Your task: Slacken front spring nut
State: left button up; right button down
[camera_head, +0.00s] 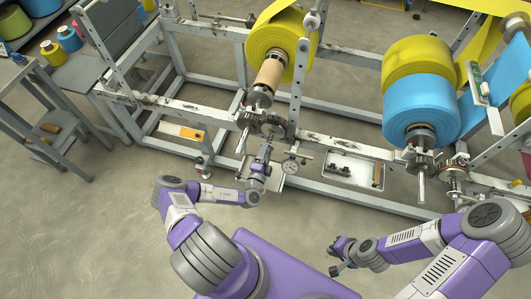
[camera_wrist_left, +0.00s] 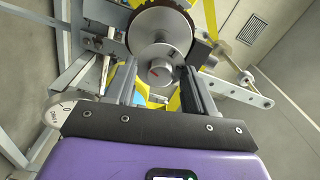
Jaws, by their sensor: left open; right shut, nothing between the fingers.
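The front spring nut appears to be the round grey knob with a red mark (camera_wrist_left: 161,72) in the left wrist view. It sits in front of a larger metal disc (camera_wrist_left: 160,22) with a dark toothed rim. My left gripper (camera_head: 266,146) is at the front of the brake assembly (camera_head: 270,124) below the yellow roll. In the left wrist view its two fingers stand open, one on each side of the knob, with gaps visible. I cannot tell how deep the knob sits between them. In the head view the arm hides the knob. My right gripper (camera_head: 337,263) is shut and empty, low over the floor.
A white tray (camera_head: 353,171) with small parts lies further right on the frame. Yellow (camera_head: 279,43) and blue (camera_head: 420,105) rolls hang above.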

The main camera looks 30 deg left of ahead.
pick_arm(q)
jog(key=p+v, duration=0.1)
jog(key=v, duration=0.6)
jog(key=shift+s, duration=0.3)
